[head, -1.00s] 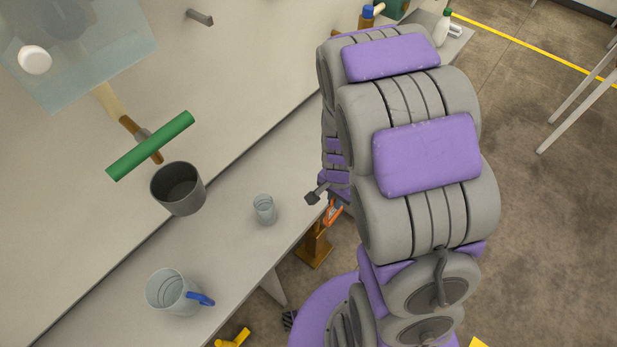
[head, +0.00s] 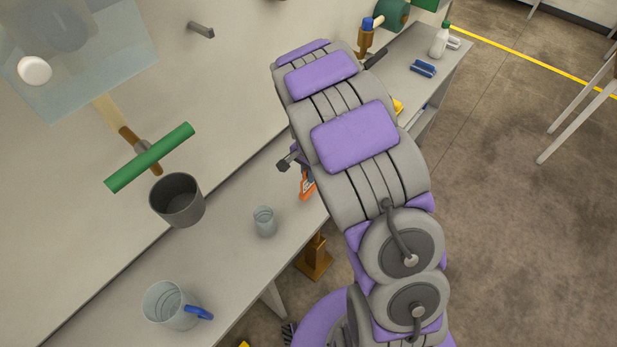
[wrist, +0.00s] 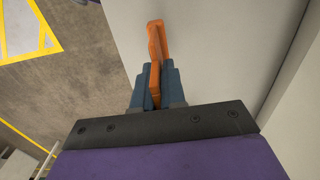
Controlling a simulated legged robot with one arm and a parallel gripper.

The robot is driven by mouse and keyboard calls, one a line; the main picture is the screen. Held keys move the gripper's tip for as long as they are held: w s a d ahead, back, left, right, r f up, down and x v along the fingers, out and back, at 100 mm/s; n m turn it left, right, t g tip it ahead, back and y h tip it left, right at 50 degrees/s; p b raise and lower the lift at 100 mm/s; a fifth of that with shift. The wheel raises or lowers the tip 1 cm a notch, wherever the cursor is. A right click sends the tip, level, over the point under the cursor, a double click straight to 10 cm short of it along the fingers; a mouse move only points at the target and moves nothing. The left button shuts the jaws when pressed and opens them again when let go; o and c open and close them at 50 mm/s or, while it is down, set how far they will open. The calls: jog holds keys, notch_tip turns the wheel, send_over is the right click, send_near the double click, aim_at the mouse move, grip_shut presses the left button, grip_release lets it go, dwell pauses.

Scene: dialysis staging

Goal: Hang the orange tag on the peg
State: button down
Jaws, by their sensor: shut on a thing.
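The orange tag (head: 307,187) shows in the head view beside my arm, over the bench. It also shows in the wrist view (wrist: 157,38), standing out beyond the blue fingers. My gripper (wrist: 155,78) is shut on the tag, with one finger on each side of it. In the head view my arm hides most of the gripper. A short grey peg (head: 201,30) sticks out from the wall at the top, well apart from the tag, up and to the left. The peg is not clearly seen in the wrist view.
A long bench (head: 230,262) runs along the wall. It bears a clear cup (head: 264,221), a jug (head: 168,305), a white bottle (head: 440,40) and a blue item (head: 423,68). A dark bucket (head: 177,202) and a green bar (head: 150,157) are at the wall.

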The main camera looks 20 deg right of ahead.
jog(key=shift+w+a+f, duration=0.1)
jog(key=shift+w+f, duration=0.05)
jog(key=shift+f, duration=0.65)
jog(key=shift+w+f, duration=0.1)
jog(key=shift+f, duration=0.65)
jog(key=shift+f, duration=0.1)
jog(key=shift+f, duration=0.15)
jog(key=c, duration=1.2)
grip_release()
notch_tip(320, 180, up, 18)
jog(key=p, duration=0.1)
jog(key=shift+f, duration=0.2)
